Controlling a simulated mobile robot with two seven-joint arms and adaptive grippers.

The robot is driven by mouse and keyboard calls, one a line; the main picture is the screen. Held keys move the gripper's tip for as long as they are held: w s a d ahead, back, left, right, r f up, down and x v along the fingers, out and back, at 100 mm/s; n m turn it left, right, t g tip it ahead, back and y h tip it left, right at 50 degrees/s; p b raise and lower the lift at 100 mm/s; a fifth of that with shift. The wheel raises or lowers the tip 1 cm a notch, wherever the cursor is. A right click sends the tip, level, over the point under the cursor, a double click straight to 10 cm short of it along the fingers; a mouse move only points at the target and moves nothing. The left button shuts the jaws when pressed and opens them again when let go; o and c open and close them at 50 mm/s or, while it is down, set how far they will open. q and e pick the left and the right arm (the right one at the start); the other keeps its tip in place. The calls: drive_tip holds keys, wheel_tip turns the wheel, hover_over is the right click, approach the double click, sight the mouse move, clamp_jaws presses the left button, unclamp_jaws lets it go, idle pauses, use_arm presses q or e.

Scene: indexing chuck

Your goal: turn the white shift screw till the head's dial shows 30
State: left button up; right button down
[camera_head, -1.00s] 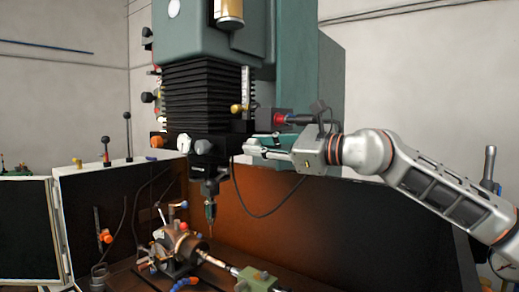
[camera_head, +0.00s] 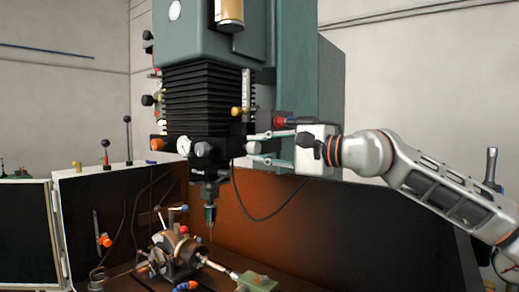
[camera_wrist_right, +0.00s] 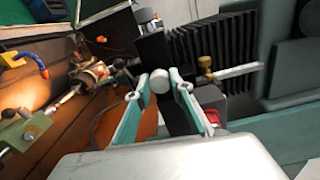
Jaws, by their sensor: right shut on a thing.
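My right gripper (camera_head: 252,148) is at the right side of the machine head, fingers pointing left. In the right wrist view its two fingertips (camera_wrist_right: 160,76) close in on the white shift screw (camera_wrist_right: 160,82), a small white round end between them. The gripper is shut on the screw. My left gripper is in neither view.
A black bellows (camera_head: 205,90) is above the dial. A red knob (camera_head: 280,122) and a brass knob (camera_head: 237,112) sit close above the gripper. A black cable (camera_head: 262,215) hangs below it. The chuck (camera_head: 178,255) stands lower left, below the spindle.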

drive_tip(key=n, duration=0.6)
idle(0.6)
drive_tip(key=c, duration=1.8)
unclamp_jaws()
drive_tip(key=v, duration=1.2)
drive_tip(key=shift+s+a+f, duration=0.1)
drive_tip(key=shift+f, duration=0.05)
